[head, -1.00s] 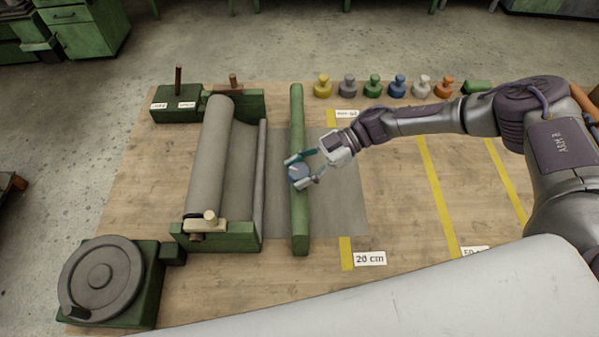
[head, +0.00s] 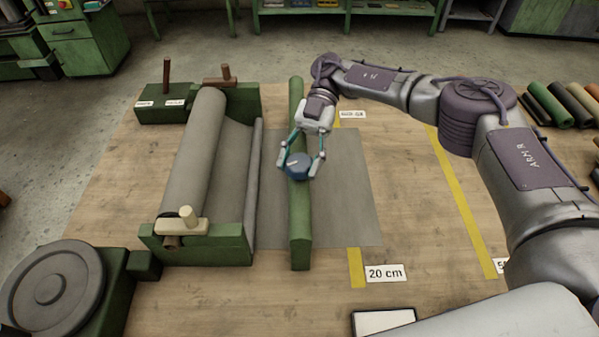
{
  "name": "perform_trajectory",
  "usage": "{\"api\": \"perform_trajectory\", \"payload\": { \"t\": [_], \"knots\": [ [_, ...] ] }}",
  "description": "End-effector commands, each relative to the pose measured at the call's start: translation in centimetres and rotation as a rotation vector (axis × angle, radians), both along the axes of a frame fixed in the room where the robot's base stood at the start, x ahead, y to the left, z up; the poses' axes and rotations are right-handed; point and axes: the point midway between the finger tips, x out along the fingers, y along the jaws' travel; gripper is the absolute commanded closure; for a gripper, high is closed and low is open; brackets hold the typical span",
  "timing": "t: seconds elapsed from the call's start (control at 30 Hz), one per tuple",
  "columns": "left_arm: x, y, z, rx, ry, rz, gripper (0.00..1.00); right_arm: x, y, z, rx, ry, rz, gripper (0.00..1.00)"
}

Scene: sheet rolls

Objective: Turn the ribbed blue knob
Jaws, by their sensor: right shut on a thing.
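The blue knob (head: 298,165) sits on the green bar (head: 299,228) that lies across the grey sheet. It has a pale line on its top. My right gripper (head: 301,163) reaches in from the far side, with one teal finger on each side of the knob, and is shut on it. The ribs are too small to make out clearly. My left gripper is not in view.
The grey roll (head: 195,150) rests in a green stand left of the bar. A dark handwheel (head: 54,290) stands at the lower left. Yellow strips mark the wooden table; a 20 cm label (head: 385,273) lies by one. Bare wood (head: 420,225) shows on the right.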

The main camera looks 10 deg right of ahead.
Motion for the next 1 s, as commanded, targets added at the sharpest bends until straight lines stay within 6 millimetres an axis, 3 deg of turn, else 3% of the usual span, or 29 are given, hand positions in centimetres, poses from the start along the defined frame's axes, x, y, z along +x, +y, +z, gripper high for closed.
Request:
{"api": "perform_trajectory", "payload": {
  "t": [0.2,0.7,0.73,0.87,1.0],
  "knots": [
    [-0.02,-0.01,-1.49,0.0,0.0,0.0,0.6,-0.06,0.12,-0.18,0.003,0.001,0.064,0.81],
    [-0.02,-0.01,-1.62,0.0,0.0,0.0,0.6,-0.13,0.09,-0.02,0.002,0.003,0.081,0.81],
    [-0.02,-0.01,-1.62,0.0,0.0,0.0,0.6,-0.12,0.08,-0.03,0.002,0.002,0.08,0.43],
    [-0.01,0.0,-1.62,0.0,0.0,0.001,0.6,-0.11,0.07,-0.02,0.002,0.002,0.08,0.21],
    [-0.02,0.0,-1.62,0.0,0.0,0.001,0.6,-0.08,0.05,-0.01,0.001,0.002,0.079,0.21]
  ]
}}
